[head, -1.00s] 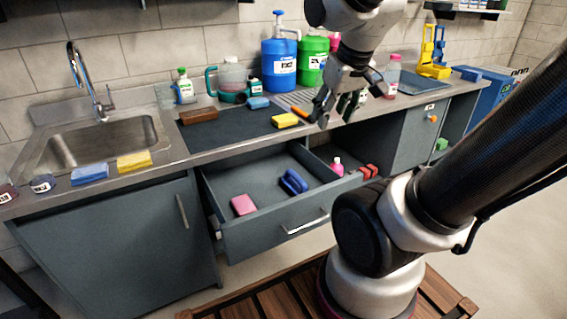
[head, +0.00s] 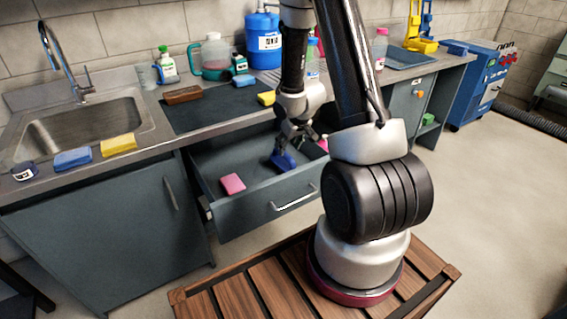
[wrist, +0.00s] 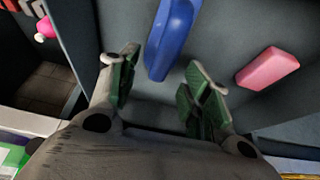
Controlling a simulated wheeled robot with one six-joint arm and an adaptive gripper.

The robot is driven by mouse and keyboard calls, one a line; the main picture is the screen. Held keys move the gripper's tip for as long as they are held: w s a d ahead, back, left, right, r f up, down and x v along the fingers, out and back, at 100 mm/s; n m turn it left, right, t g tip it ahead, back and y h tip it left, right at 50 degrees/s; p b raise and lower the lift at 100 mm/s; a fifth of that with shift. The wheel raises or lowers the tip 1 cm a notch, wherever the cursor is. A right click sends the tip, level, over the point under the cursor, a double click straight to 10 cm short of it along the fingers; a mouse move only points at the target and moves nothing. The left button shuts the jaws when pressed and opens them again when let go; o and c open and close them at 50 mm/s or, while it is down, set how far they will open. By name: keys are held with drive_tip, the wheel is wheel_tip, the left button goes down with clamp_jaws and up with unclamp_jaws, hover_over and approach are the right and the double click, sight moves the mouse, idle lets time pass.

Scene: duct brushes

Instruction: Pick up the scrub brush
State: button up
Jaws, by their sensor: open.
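The blue scrub brush (head: 283,161) lies in the open drawer (head: 240,219). In the wrist view the brush (wrist: 171,42) is a long blue shape just beyond my fingertips, roughly in line with the gap between them. My gripper (head: 299,137) is down over the drawer, close above the brush. In the wrist view my gripper (wrist: 162,80) is open, with green pads apart and nothing between them. I cannot tell the exact height left between fingers and brush. My arm hides the right part of the drawer in the head view.
A pink sponge (head: 232,183) lies left of the brush in the drawer. A pink bottle (wrist: 45,29) stands in the neighbouring compartment. The drawer walls are close around my gripper.

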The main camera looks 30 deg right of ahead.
sight(283, 160)
drive_tip(key=x, duration=0.6)
drive_tip(key=shift+w+a+f, duration=0.1)
drive_tip(key=shift+a+f, duration=0.15)
clamp_jaws()
